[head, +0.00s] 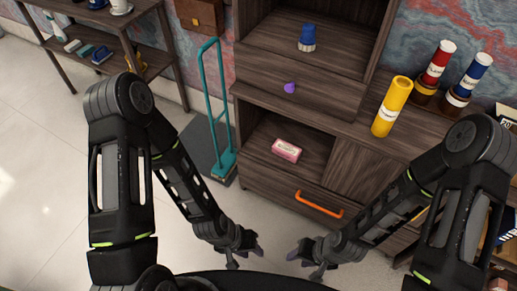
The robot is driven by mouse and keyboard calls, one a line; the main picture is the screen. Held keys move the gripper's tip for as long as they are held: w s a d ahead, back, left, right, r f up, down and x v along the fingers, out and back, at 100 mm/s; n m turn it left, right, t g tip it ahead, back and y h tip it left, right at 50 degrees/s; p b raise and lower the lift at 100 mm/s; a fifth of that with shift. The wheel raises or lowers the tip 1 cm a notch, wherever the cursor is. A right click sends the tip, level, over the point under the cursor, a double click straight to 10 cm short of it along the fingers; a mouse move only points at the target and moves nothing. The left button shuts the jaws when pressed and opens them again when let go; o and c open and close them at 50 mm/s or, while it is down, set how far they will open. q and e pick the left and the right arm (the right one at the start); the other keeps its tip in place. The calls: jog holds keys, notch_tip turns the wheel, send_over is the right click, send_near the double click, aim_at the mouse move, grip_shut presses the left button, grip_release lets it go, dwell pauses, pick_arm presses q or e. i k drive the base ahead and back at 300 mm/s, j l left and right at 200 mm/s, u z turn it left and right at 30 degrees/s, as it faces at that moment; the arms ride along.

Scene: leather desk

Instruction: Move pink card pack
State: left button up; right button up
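The pink card pack (286,150) is a small pink and white box. It lies in the open lower compartment of the dark wooden cabinet (265,185). My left gripper (247,259) is below and left of the pack in the head view, in front of the cabinet and apart from it. My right gripper (305,263) is below the pack, also apart from it. Both grippers show their fingers spread, with nothing between them.
An orange handle (319,205) sits on the cabinet drawer below the pack. A purple item (290,88) and a blue brush-like item (307,38) are higher up. A yellow tube (391,106) stands right. A teal-handled platform trolley (222,160) stands left. The pale floor is open.

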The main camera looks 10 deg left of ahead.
aim_at(281, 148)
jog(key=l+z, duration=0.35)
jog(key=l, duration=0.2)
jog(key=l+z, duration=0.35)
jog(key=l, duration=0.2)
